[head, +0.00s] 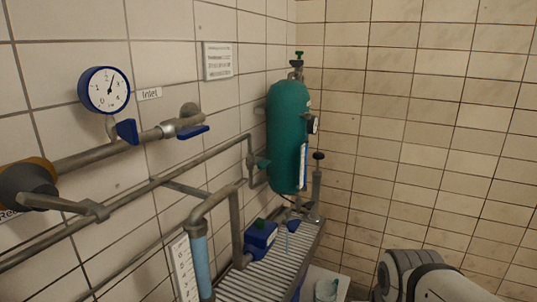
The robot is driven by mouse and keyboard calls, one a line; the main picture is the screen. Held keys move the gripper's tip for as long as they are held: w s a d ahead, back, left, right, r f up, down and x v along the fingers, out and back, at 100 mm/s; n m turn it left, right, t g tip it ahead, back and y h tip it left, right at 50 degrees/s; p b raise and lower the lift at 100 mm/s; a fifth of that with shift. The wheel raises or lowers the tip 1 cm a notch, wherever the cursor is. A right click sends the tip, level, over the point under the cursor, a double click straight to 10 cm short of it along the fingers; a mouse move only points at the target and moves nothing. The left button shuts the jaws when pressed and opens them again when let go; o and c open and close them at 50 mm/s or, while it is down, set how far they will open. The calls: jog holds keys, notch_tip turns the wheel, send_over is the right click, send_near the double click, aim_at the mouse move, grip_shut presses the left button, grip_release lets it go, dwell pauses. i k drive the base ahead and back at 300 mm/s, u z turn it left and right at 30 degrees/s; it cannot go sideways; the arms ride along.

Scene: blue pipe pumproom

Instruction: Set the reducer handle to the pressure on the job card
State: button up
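A grey lever handle (62,205) sticks out to the right from a dark, cone-shaped body (28,182) with a brass-coloured collar at the left edge. A label beginning "Re" is partly cut off below it, so this looks like the reducer. A white card (219,61) with lines of print is on the left wall; its text is too small to read, and I cannot tell if it is the job card. A blue-rimmed gauge (104,90) beside the label "Inlet" (149,94) has its needle pointing up and slightly right. My gripper is not in view.
Pipes run along the left wall, with blue valve handles (126,131) (193,132). A green tank (288,140) stands in the corner above a slatted shelf (262,277) holding a blue pump-like unit (261,238). Part of my arm shows at lower right. The right tiled wall is bare.

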aim_at(39, 200)
jog(key=u, duration=1.4)
jog(key=k, duration=1.1)
jog(key=u, duration=0.35)
jog(key=i, duration=1)
